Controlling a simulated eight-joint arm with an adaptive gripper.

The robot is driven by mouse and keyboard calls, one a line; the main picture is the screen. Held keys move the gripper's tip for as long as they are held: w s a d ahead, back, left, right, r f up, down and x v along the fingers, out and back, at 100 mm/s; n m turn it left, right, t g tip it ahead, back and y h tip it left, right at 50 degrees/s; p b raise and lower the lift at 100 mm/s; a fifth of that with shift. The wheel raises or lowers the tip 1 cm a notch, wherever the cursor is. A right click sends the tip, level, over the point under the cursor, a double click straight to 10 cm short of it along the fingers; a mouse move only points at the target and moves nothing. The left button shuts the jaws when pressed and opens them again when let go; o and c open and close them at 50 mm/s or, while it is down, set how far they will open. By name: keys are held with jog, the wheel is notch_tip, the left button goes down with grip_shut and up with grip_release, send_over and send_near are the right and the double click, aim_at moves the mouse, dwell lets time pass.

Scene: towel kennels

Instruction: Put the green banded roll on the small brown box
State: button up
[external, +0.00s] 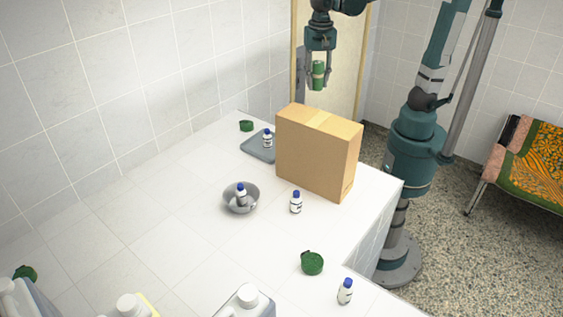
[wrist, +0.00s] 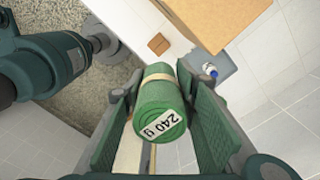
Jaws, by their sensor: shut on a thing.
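The green banded roll (wrist: 160,100) has a tan band and a white "240 g" label on its end. It also shows upright in the external view (external: 318,75). My gripper (external: 318,76) is shut on it and holds it in the air above and behind the large cardboard box. In the wrist view the fingers of my gripper (wrist: 163,105) flank the roll. The small brown box (wrist: 159,44) shows beyond the roll, on the white counter beside the large box. It is hidden in the external view, apparently behind the large box.
The large cardboard box (external: 318,155) stands tall on the tiled counter (external: 170,215). A grey tray (external: 256,148) with a bottle (external: 267,139), a metal bowl (external: 241,202), other small bottles and several green rolled pieces are spread around. Jugs stand at the front.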

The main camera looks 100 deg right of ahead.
notch_tip(320, 180, down, 18)
jog(key=shift+s, duration=0.15)
dwell(0.4)
jog(key=shift+d+f, duration=0.1)
jog(key=shift+f, duration=0.05)
jog(key=shift+f, duration=2.85)
jog(key=shift+f, duration=2.1)
jog(key=shift+f, duration=0.15)
jog(key=o, duration=1)
jog(key=shift+r, duration=0.2)
